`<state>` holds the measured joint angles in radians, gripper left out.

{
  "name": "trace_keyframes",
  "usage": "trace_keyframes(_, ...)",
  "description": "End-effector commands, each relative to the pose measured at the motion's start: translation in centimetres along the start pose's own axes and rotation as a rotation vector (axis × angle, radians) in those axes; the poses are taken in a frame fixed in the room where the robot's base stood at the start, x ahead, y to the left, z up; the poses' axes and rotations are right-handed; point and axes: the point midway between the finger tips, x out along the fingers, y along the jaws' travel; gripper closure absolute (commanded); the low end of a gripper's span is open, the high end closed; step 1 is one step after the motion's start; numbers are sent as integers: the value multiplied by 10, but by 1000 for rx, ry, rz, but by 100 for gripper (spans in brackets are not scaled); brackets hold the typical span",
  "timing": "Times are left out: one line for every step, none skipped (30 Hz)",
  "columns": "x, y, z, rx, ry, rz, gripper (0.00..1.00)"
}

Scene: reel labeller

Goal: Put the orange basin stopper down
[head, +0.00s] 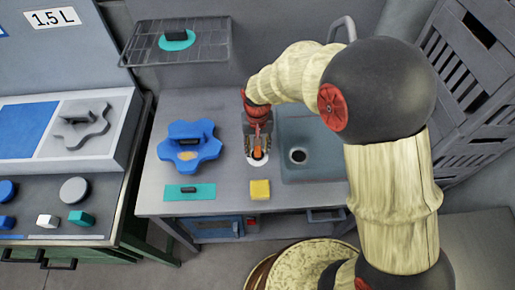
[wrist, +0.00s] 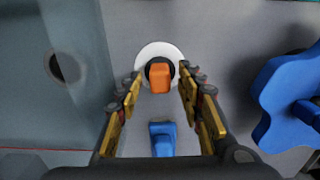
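The orange basin stopper (wrist: 160,77) shows in the wrist view as an orange block over a dark round patch, inside a white ring (wrist: 143,52) on the grey worktop. In the head view the white ring (head: 258,163) lies left of the basin, with the orange partly hidden by my gripper (head: 257,146). My gripper is open and points down over the stopper. In the wrist view its two fingers (wrist: 160,70) stand on either side, with a gap visible between each finger and the orange. I cannot tell the fingertips' exact height.
The grey basin (head: 310,150) with a dark drain hole is on the right. A yellow block (head: 260,189) lies in front, a blue lobed object (head: 205,148) and a teal plate (head: 208,192) left. A small blue block (wrist: 163,140) is close beside the stopper. A wire shelf (head: 150,52) hangs above.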

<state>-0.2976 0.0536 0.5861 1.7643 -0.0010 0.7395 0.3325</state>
Motion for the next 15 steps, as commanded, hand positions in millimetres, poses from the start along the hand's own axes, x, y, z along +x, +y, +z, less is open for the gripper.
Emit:
trace_keyframes(-12, 0, -1, 0, 5, -2, 63)
trace_keyframes(-18, 0, -2, 0, 6, -2, 63)
trace_keyframes(-26, 0, -1, 0, 5, -2, 63)
trace_keyframes(-32, 0, -1, 0, 5, -2, 63)
trace_keyframes(-38, 0, -1, 0, 5, -2, 63)
trace_keyframes(-47, 0, -1, 0, 5, -2, 63)
trace_keyframes(-54, 0, -1, 0, 6, -2, 63)
trace_keyframes(-60, 0, -1, 0, 6, -2, 63)
trace_keyframes(-68, 0, -1, 0, 5, -2, 63)
trace_keyframes(-73, 0, -1, 0, 4, -2, 63)
trace_keyframes(-78, 0, -1, 0, 3, -1, 63)
trace_keyframes(-85, 0, -1, 0, 3, -1, 63)
trace_keyframes(-89, 0, -1, 0, 4, -1, 63)
trace_keyframes(-93, 0, -1, 0, 4, -1, 63)
trace_keyframes(-98, 0, 0, 0, 3, -1, 63)
